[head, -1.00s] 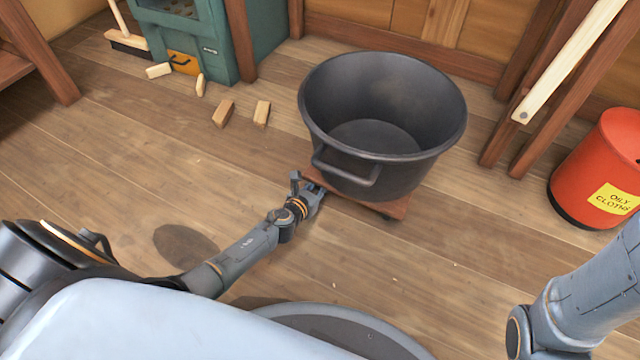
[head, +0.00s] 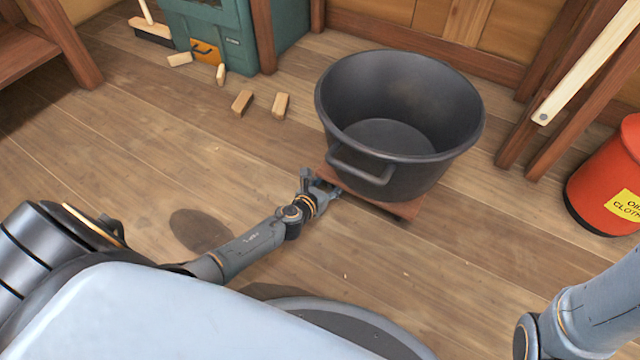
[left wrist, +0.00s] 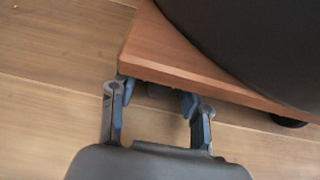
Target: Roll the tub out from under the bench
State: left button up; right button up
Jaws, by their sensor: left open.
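The dark grey tub (head: 400,120) sits upright on a square reddish-brown wheeled board (head: 408,208), on open floor in the head view. The tub's near handle (head: 362,168) faces me. In the left wrist view the tub's dark side (left wrist: 250,40) rises above the board (left wrist: 165,55), with a caster at the right. My left gripper (head: 322,184) is low by the board's near left corner. In the left wrist view it (left wrist: 156,94) is open, fingers apart at the board's edge; contact is unclear. My right arm shows at lower right, its gripper out of frame.
Small wood blocks (head: 243,102) lie left of the tub, near a green cabinet (head: 230,45). Wooden legs (head: 555,95) and a red oily-cloths bin (head: 605,185) stand at the right. A wooden bench (head: 50,45) is at the upper left.

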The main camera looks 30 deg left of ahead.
pick_arm(q)
jog(key=v, duration=1)
jog(key=shift+s+d+r, duration=0.1)
jog(key=shift+s, duration=0.3)
